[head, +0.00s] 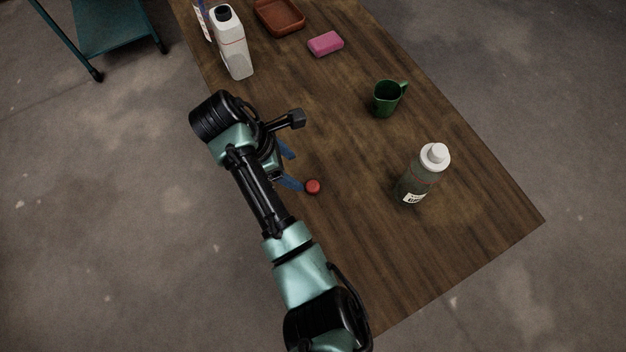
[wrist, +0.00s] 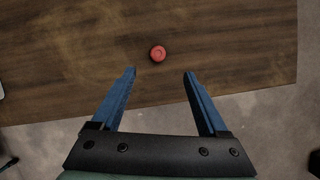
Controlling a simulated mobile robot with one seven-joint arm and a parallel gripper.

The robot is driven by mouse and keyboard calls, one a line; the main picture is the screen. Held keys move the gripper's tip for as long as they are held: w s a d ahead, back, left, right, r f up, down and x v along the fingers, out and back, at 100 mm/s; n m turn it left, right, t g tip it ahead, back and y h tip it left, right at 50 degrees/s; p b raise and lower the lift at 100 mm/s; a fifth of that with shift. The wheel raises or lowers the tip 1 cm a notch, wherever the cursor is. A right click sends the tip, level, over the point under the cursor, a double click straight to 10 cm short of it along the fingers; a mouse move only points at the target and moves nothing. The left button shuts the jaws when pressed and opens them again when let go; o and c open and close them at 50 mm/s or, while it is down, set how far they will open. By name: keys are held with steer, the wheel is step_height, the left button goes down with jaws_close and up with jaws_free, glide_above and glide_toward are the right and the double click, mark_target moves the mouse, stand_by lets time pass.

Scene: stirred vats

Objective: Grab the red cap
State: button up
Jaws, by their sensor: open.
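The red cap (head: 313,186) is small and round and lies on the wooden table near its left edge. In the wrist view the red cap (wrist: 158,53) lies beyond the fingertips, roughly centred between the lines of the two fingers. My gripper (head: 289,168) has blue fingers and is open and empty. In the head view it is just left of the cap, one fingertip close to it in the picture. In the wrist view my gripper (wrist: 159,71) shows its two fingers wide apart, with nothing between them.
The wooden table (head: 450,250) also holds a clear bottle with a white lid (head: 423,172), a green mug (head: 388,98), a pink block (head: 325,43), a brown tray (head: 300,27) and a white jug (head: 232,45). The table is bare around the cap. A teal cart (head: 110,30) stands at the upper left.

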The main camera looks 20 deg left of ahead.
glide_above(312, 186)
steer(key=s+a, duration=0.1)
steer(key=s, duration=0.1)
steer(key=f, duration=0.6)
steer(key=shift+w+a+f, duration=0.2)
steer(key=shift+f, duration=0.05)
steer(key=shift+a+b+x, duration=0.2)
steer(key=shift+b+x, duration=0.05)
steer(key=shift+x, duration=1.15)
steer(key=shift+a+b+x, duration=0.2)
steer(key=shift+b+x, duration=0.05)
steer(key=shift+x, duration=1.2)
steer(key=shift+w+f, duration=0.1)
jaws_close()
